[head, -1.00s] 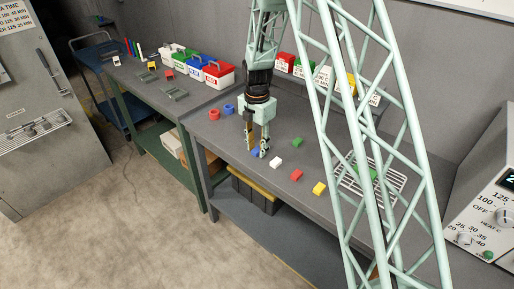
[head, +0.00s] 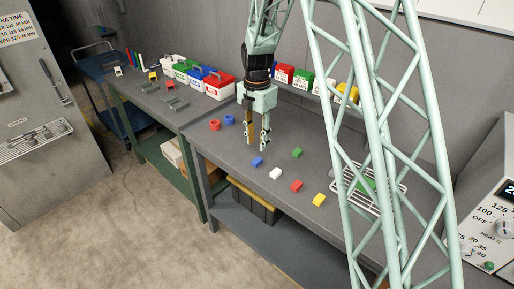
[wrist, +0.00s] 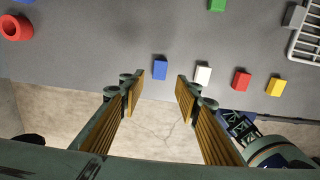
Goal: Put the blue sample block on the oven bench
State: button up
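The blue sample block (head: 258,161) lies on the grey bench top (head: 232,165). It shows clear of the fingers in the wrist view (wrist: 160,68), beyond the gap between the fingertips. My gripper (head: 257,147) points down above and just behind the block in the head view. Its fingers are apart in the wrist view (wrist: 160,82), with nothing between them. No label marks which bench is the oven bench. A second bench (head: 187,115) with green legs adjoins at the left, near a grey cabinet (head: 30,110) with a time chart.
White (head: 275,173), red (head: 296,186), yellow (head: 318,199) and green (head: 297,152) blocks lie nearby. A red ring (head: 215,125) and a blue ring (head: 229,119) stand left. A wire rack (head: 398,188) and a heat control panel (head: 490,225) are at right. My lattice column crosses the view.

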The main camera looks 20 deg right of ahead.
jog(key=shift+r, duration=1.45)
jog(key=shift+r, duration=0.1)
